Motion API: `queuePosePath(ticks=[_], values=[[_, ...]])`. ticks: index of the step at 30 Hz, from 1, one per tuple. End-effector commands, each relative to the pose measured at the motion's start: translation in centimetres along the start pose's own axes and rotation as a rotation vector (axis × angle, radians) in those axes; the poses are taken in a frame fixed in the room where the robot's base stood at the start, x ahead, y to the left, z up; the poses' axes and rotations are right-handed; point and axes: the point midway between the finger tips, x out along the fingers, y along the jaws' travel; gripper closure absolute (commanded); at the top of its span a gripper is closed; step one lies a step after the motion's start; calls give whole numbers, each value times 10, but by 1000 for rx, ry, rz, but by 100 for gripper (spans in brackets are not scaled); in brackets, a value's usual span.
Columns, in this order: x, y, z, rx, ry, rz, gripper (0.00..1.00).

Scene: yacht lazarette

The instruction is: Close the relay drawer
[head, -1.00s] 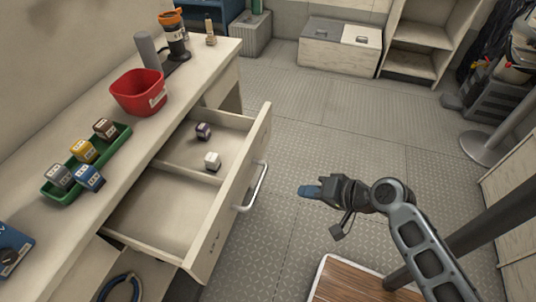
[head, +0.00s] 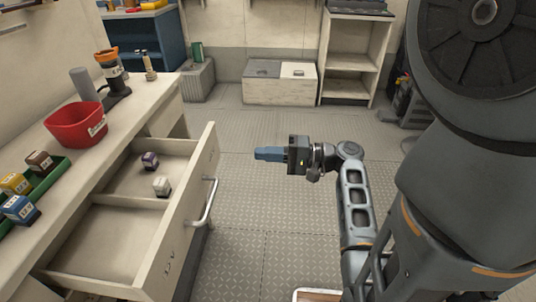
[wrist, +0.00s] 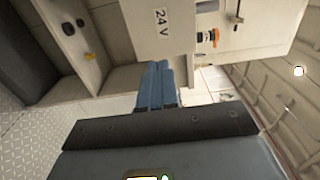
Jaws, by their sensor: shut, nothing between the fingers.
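The relay drawer (head: 176,232) is pulled well out of the bench on the left in the head view. It has two compartments; the far one holds a dark purple relay (head: 150,161) and a white relay (head: 162,186), and the near one looks empty. A metal bar handle (head: 207,204) is on its front. My gripper (head: 257,154) is shut and empty, to the right of the drawer front and apart from it.
On the bench top (head: 125,130) are a red bin (head: 75,125), a green tray (head: 50,180) with several relays, and an orange-topped item (head: 107,62). A low white cabinet (head: 279,82) stands at the back. The patterned floor between is clear.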

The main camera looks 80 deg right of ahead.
Motion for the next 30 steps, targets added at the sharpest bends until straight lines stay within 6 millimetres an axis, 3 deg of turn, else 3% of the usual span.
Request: queuePosePath(ticks=[9, 15, 21, 30], values=[[64, 0, 1, 0, -3, 0, 100], [90, 0, 1, 0, -1, 1, 100], [101, 0, 1, 0, 0, 1, 100], [101, 0, 1, 0, 0, 1, 100]])
